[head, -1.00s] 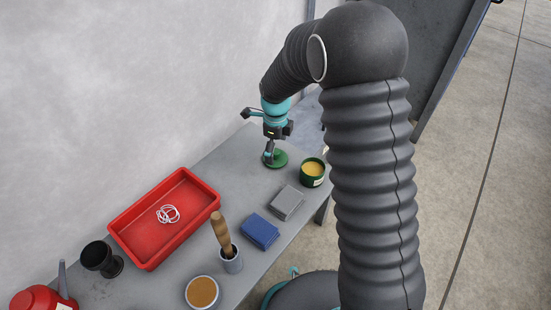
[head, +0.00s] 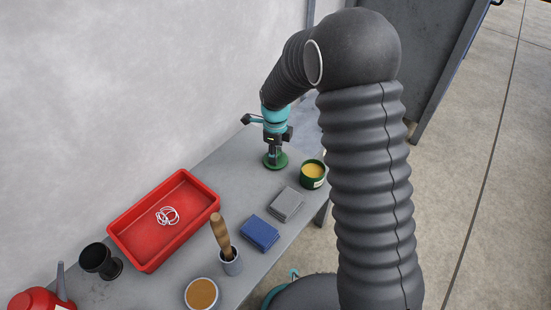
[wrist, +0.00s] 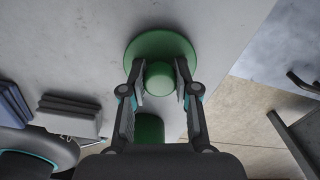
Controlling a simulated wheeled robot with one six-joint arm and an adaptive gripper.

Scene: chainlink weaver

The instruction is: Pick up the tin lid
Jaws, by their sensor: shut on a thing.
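The tin lid (head: 275,163) is a round green disc with a raised green knob, at the far end of the grey bench. In the wrist view the lid (wrist: 150,47) lies flat below my gripper (wrist: 160,80). My gripper (head: 275,154) is shut on the lid's knob, with one finger on each side of it. The lid appears to rest on the bench top; any small gap is too fine to tell. The open green tin (head: 313,172) with yellow contents stands to the right of the lid, and it also shows in the wrist view (wrist: 149,128).
A grey block (head: 286,204) and a blue block (head: 260,232) lie nearer along the bench edge. A red tray (head: 138,243) holds white rings. A wooden-handled tool stands in a grey cup (head: 232,264). The wall is close behind the bench.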

